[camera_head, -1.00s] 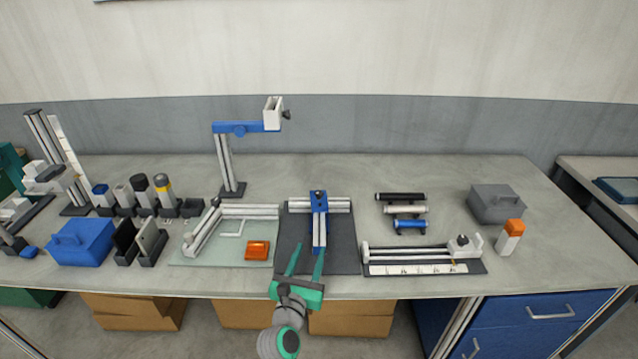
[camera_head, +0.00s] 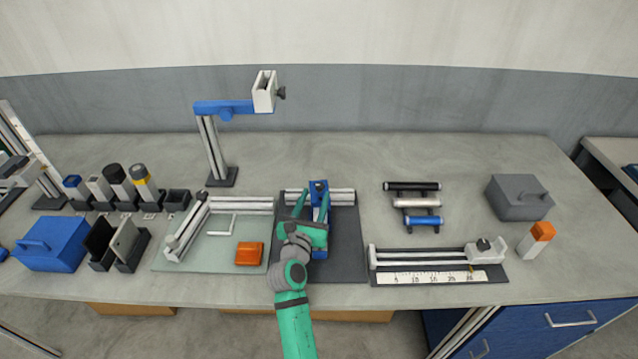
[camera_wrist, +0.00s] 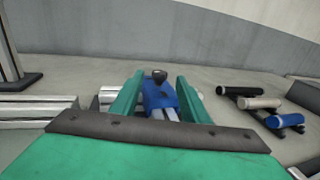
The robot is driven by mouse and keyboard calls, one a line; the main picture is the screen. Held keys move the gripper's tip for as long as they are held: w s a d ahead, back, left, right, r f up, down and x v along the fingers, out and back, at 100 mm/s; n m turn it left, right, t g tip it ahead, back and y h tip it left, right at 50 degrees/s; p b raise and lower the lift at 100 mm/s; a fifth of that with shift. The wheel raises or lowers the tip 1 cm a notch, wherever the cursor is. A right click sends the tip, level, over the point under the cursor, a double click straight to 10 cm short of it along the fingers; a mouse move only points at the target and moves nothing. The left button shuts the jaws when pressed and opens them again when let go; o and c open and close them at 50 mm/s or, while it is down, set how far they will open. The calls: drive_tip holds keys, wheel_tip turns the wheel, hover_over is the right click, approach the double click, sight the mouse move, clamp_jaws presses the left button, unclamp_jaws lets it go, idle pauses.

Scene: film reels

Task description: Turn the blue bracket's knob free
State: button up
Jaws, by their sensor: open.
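The blue bracket (camera_head: 319,187) sits on the pale rail (camera_head: 342,196) above a dark mat (camera_head: 345,254) in the middle of the bench. Its small dark knob (camera_wrist: 159,76) stands on top in the wrist view. My gripper (camera_head: 313,198) is open over the mat, its green fingers pointing to the back of the bench. In the wrist view the fingers lie left and right of the blue bracket (camera_wrist: 158,96), with the knob beyond their tips. I see no clear contact. My gripper hides part of the bracket's lower arm in the head view.
An orange block (camera_head: 249,253) lies on the pale green mat at left. Rollers on a rack (camera_head: 417,203) and a ruler slide (camera_head: 430,278) stand at right. A tall post with a blue arm (camera_head: 222,107) stands behind left. The bench behind the bracket is clear.

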sight(319, 184)
drive_tip(key=x, duration=0.6)
drive_tip(key=shift+w, duration=0.25)
drive_tip(key=shift+c, duration=0.7)
clamp_jaws()
